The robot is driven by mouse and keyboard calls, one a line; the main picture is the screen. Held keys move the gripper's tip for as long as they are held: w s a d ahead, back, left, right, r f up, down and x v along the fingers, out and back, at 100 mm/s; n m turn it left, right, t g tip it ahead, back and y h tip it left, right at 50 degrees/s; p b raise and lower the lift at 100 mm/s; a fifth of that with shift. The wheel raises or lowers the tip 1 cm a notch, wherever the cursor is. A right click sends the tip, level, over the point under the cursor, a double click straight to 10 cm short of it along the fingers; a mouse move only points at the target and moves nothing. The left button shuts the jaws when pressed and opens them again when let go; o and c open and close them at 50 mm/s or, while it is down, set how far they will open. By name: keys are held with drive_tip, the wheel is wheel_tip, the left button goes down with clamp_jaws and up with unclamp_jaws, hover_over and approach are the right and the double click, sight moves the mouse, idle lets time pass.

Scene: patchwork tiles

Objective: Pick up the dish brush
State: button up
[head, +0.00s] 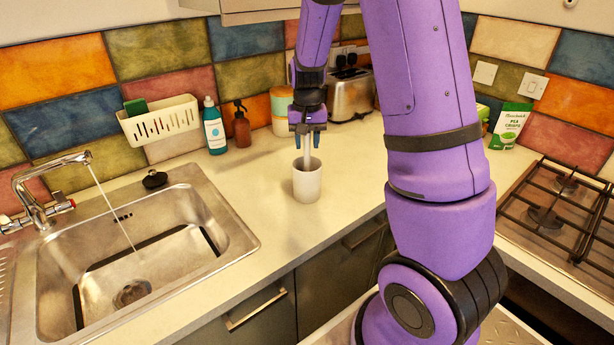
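A pale handle (307,153), which appears to be the dish brush's, stands upright in a white cup (307,184) on the worktop. Its head is hidden inside the cup. The fingers look apart, with a small gap to the handle on each side.
A steel sink (215,213) with running tap water is at left. A white caddy (160,121), teal bottle (214,130), brown bottle (241,128) and toaster (350,97) line the back. A gas hob (560,205) is at right. Worktop left of the cup is clear.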

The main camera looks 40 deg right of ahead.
clamp_jaws()
drive_tip(key=shift+r, duration=0.1)
